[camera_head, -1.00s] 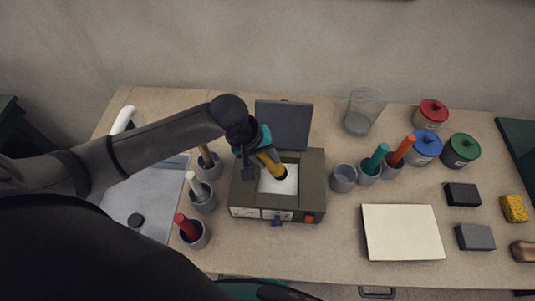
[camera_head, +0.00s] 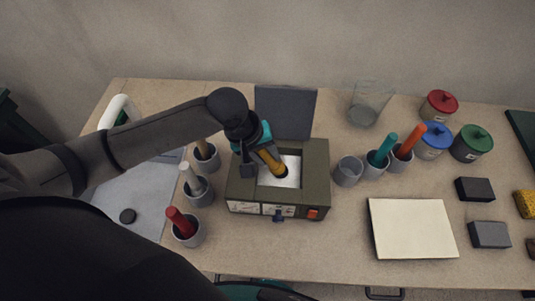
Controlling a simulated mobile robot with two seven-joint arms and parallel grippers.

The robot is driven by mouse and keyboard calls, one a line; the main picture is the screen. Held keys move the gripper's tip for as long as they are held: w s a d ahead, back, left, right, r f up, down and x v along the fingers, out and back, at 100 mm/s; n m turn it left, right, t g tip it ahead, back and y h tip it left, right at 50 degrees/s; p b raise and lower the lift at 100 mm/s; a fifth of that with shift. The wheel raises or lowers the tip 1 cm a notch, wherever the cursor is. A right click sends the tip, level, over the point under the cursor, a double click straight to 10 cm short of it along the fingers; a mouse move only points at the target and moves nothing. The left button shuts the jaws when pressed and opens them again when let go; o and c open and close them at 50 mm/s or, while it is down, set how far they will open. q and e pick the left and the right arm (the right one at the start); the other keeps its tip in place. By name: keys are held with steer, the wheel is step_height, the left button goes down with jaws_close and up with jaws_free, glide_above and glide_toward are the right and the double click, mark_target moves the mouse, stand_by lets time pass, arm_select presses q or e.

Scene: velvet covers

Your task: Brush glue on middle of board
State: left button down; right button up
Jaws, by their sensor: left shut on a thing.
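My left gripper (camera_head: 249,152) is shut on a yellow-handled brush (camera_head: 270,158). The brush tilts down into the open top of an olive box-shaped glue pot (camera_head: 315,180), over its white inside. The tip looks dark; I cannot tell whether it touches the white surface. The pot's grey lid (camera_head: 285,113) stands upright at the back. A cream board (camera_head: 412,228) lies flat on the table to the right of the pot, its surface plain. My right gripper is not in view.
An empty grey cup (camera_head: 348,171) and cups with a teal brush (camera_head: 383,147) and an orange brush (camera_head: 409,141) stand behind the board. Cups with red (camera_head: 181,221), white and tan handles stand left of the pot. Dark and grey blocks (camera_head: 489,234) lie at right.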

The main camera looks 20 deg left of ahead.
arm_select(q)
steer(key=shift+f, duration=0.65)
stand_by(0.8)
steer(key=shift+s+f+p, duration=0.15)
steer(key=shift+p, duration=0.25)
stand_by(2.2)
step_height(320, 180, up, 5)
steer(key=p, duration=0.6)
steer(key=shift+p, duration=0.35)
steer(key=shift+r, duration=1.1)
